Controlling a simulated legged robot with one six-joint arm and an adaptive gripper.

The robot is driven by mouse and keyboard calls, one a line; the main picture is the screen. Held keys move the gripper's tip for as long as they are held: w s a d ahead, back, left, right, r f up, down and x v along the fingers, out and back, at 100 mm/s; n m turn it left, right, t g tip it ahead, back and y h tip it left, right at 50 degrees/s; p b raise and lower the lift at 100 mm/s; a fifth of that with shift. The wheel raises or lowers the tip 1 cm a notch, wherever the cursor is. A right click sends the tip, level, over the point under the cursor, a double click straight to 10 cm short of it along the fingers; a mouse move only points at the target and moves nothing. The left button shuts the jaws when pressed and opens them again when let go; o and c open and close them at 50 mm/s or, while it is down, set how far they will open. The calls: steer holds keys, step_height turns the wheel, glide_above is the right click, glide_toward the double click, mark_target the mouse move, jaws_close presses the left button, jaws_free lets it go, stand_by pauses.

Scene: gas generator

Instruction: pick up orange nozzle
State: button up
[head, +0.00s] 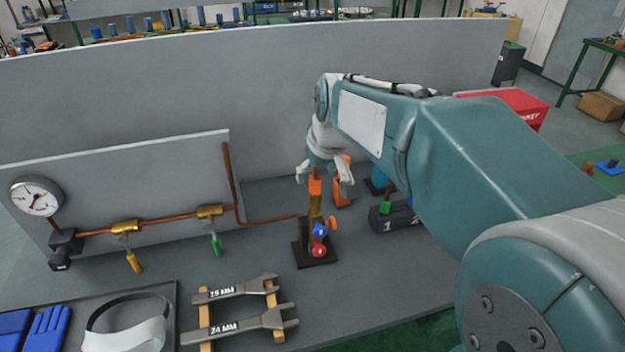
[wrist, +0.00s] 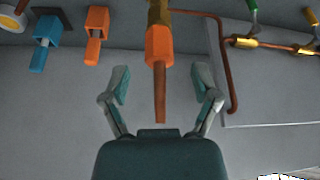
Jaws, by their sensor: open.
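The orange nozzle (head: 315,186) stands upright on a brass fitting (head: 315,206) above a small dark base in the head view. In the wrist view the orange nozzle (wrist: 159,45) has a brown copper-coloured tip that lies between my fingers. My gripper (head: 323,172) is at the nozzle's upper end, with one finger on each side. In the wrist view my gripper (wrist: 160,78) is open, with visible gaps between both fingers and the nozzle. My arm covers part of the area behind it in the head view.
An orange holder (head: 342,192) and a blue holder (wrist: 45,42) stand close by. Red and blue knobs (head: 319,240) sit below the nozzle. A copper pipe (head: 262,221) runs left to valves and a gauge (head: 36,197). Wrenches (head: 240,322) lie in front. A grey wall stands behind.

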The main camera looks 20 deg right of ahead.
steer(key=shift+x, duration=0.85)
jaws_close()
steer(key=shift+r, duration=0.25)
steer(key=v, duration=0.3)
steer(key=shift+w+a+r, duration=0.15)
steer(key=shift+w+r, duration=0.1)
steer(key=shift+r, duration=0.15)
steer(key=s+r, duration=0.8)
steer(key=s, duration=0.5)
steer(key=shift+a+r, duration=0.25)
steer(key=shift+r, duration=0.15)
